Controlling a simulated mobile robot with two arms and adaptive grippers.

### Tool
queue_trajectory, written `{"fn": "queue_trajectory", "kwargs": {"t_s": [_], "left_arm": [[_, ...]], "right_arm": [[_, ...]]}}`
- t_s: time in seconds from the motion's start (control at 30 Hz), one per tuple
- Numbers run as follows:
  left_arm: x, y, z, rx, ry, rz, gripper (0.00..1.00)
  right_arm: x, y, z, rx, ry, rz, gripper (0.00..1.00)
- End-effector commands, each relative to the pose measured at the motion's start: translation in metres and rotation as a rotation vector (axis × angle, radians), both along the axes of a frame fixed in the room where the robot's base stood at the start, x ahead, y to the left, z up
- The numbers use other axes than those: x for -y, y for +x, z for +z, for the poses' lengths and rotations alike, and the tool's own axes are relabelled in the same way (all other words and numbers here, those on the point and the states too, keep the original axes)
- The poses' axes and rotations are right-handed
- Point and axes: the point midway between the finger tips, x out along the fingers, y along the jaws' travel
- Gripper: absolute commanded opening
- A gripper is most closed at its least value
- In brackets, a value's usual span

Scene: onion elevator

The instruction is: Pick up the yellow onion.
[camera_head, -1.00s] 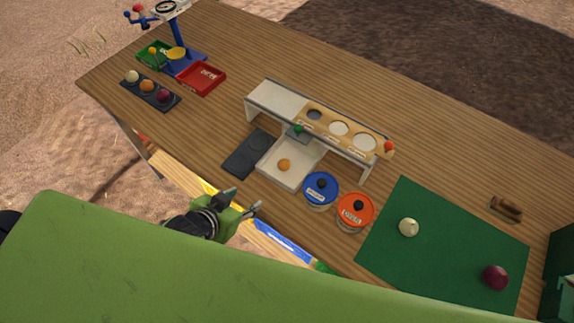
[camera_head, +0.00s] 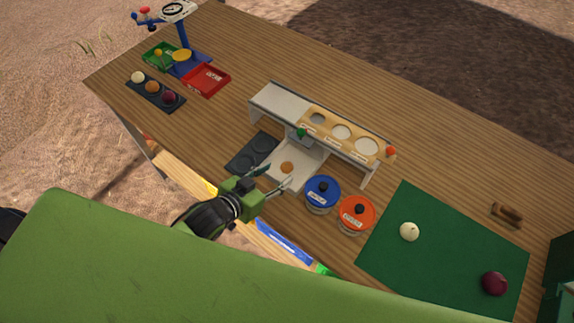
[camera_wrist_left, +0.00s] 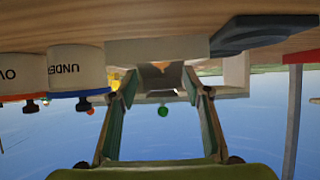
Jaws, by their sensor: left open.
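A small orange-brown onion, the yellow one by its look, (camera_head: 287,168) sits in the white tray (camera_head: 291,184) in front of the white stand. A sliver of it shows between the fingertips in the left wrist view (camera_wrist_left: 161,65). My left gripper (camera_head: 279,176) is open and empty, its fingers pointing at the tray and its tips at the near side of the onion. I cannot tell how high the tips are above the tray. My right gripper is not in view.
A blue-lidded jar (camera_head: 322,193) and an orange-lidded jar (camera_head: 357,214) stand close right of the tray. The white stand (camera_head: 283,101) with a wooden holed board rises behind it. A dark plate (camera_head: 252,152) lies left. A green mat (camera_head: 440,245) holds pale and red onions.

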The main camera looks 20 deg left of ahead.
Motion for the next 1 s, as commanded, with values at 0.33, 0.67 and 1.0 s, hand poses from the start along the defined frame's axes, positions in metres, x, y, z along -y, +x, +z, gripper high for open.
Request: {"fn": "queue_trajectory", "kwargs": {"t_s": [0.33, 0.67, 1.0], "left_arm": [[0.006, 0.023, -0.011, 0.0, 0.0, 0.001, 0.44], [0.014, 0.048, -0.027, 0.001, 0.0, 0.0, 0.44], [0.015, 0.048, -0.028, 0.0, 0.0, 0.0, 0.16]], "right_arm": [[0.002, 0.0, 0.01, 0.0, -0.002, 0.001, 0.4], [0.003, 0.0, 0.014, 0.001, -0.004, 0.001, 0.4], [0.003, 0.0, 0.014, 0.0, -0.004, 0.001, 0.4]]}}
